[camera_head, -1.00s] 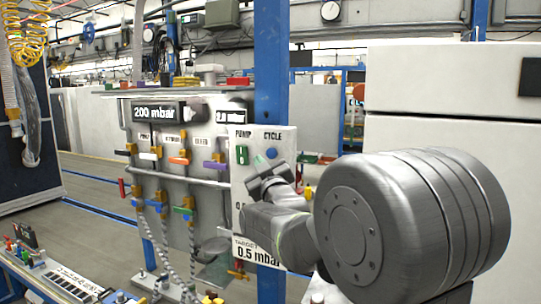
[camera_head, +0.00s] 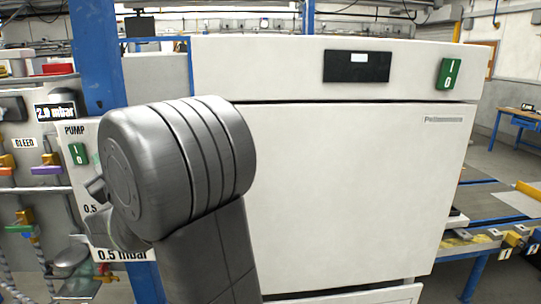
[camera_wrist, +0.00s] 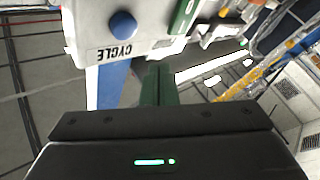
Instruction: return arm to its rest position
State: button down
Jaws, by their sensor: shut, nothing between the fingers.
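My arm fills the left middle of the head view, its large grey joint in front of the pump panel (camera_head: 78,135). The head view does not show my gripper clearly, as the joint hides most of that area. In the wrist view my gripper (camera_wrist: 158,70) shows as two narrow dark green fingers, shut together with nothing between them. The blue CYCLE button (camera_wrist: 123,24) is up and left of the fingertips, apart from them. A green pump switch (camera_wrist: 185,17) is up and right of them.
A large white cabinet (camera_head: 345,190) fills the head view's middle, with a dark display (camera_head: 358,67) and green switch (camera_head: 452,73) on top. A blue post (camera_head: 95,50) stands behind my arm. Coloured valves (camera_head: 45,170) are at far left. A bench (camera_head: 490,205) stands right.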

jog(key=s, duration=0.3)
jog(key=s+b, duration=0.1)
jog(key=shift+s+d, duration=0.3)
jog(key=shift+s, duration=0.05)
jog(key=shift+w, duration=0.15)
jog(key=w, duration=0.1)
jog(key=w+b, duration=0.1)
jog(key=w, duration=0.3)
jog(key=shift+w+a+f, duration=0.25)
jog(key=shift+a+f, duration=0.05)
jog(key=shift+a, duration=0.05)
jog(key=b, duration=0.3)
